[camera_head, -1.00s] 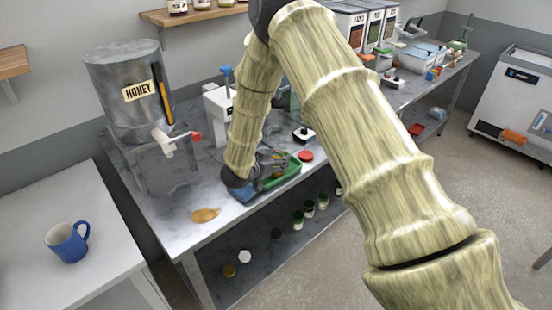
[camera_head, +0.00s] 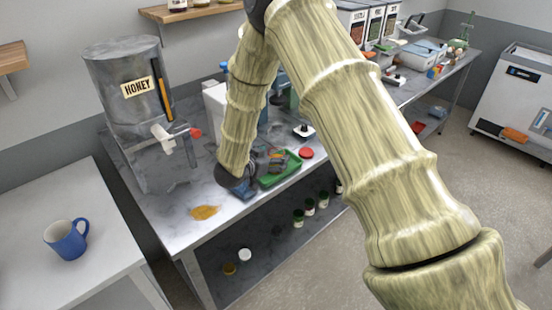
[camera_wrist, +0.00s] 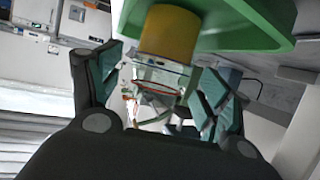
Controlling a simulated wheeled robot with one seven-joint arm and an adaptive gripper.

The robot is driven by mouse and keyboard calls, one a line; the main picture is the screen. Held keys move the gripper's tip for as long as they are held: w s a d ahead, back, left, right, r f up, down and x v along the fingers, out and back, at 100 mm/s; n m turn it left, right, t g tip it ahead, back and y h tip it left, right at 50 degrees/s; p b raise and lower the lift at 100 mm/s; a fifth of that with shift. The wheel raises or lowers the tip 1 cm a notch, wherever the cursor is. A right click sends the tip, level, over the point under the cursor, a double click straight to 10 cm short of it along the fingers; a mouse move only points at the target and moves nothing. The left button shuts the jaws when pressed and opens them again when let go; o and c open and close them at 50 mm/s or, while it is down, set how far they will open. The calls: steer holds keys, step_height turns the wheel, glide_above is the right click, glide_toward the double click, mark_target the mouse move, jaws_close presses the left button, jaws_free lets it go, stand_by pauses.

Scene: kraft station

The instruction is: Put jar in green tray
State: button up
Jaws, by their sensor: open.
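The green tray (camera_head: 287,178) lies on the metal bench in the head view. It also fills the top of the wrist view (camera_wrist: 255,25). In the wrist view a clear jar (camera_wrist: 158,75) with a yellow end (camera_wrist: 170,33) lies between my fingers, its yellow end against the green of the tray. I cannot tell whether it rests on the tray. My gripper (camera_wrist: 155,92) is open, with a finger on each side of the jar. In the head view my gripper (camera_head: 258,172) is at the tray's left, largely hidden by my arm.
A honey tank (camera_head: 125,100) with a tap stands left on the bench. A honey-coloured puddle (camera_head: 204,212) lies near the front edge. A red disc (camera_head: 306,153) is right of the tray. Several jars stand on the lower shelf. A blue mug (camera_head: 66,240) is on the left table.

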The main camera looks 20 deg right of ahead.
steer(key=b+v, duration=0.2)
steer(key=v, duration=0.7)
steer(key=shift+a, duration=0.25)
